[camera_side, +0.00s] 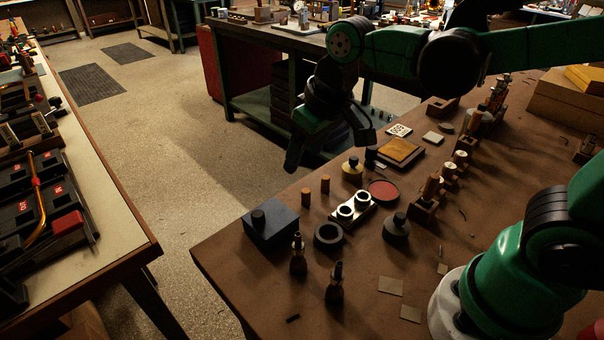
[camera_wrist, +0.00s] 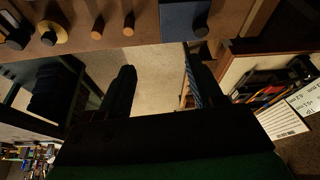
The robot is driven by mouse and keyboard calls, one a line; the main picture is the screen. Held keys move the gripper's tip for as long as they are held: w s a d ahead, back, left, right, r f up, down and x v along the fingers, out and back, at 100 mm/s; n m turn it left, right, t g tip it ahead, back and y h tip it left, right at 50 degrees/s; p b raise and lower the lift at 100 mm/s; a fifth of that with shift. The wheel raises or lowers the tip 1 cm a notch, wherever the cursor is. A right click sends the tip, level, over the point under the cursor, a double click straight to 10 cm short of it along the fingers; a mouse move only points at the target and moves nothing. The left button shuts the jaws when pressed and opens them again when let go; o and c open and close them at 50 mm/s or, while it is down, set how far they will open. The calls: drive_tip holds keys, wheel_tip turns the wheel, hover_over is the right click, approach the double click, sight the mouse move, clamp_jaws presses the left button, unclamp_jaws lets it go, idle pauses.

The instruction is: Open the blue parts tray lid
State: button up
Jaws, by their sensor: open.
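The blue parts tray (camera_side: 283,228) is a dark blue box near the front left edge of the brown bench, with a black knob (camera_side: 258,220) on top. Its lid looks closed. The tray also shows at the top of the wrist view (camera_wrist: 175,22), partly cut off by the frame edge, with the knob (camera_wrist: 201,27) on its right side. My gripper (camera_side: 330,160) is open and empty, in the air behind and above the tray, apart from it. Its two dark fingers (camera_wrist: 160,85) are spread wide in the wrist view, with floor between them.
Two wooden pegs (camera_side: 306,197), a yellow-based knob (camera_side: 352,168), a black ring (camera_side: 328,236) and a plate with two white rings (camera_side: 353,207) stand right of the tray. Two dark bottles (camera_side: 298,262) stand in front. The bench's left edge is close to the tray.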

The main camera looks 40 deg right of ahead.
sight(257, 213)
drive_tip(key=w+a+f+g, duration=0.1)
drive_tip(key=a, duration=0.1)
drive_tip(key=w+a+f+n+g, duration=0.1)
drive_tip(key=a, duration=0.1)
drive_tip(key=w+a+f+g, duration=0.1)
drive_tip(key=a+f, duration=0.1)
drive_tip(key=shift+w+a+n+g+h, duration=0.25)
drive_tip(key=shift+w+n+g+h, duration=0.05)
drive_tip(key=shift+w, duration=0.1)
drive_tip(key=shift+w+a+f, duration=0.1)
drive_tip(key=shift+a+f, duration=0.1)
drive_tip(key=shift+f, duration=2.85)
clamp_jaws()
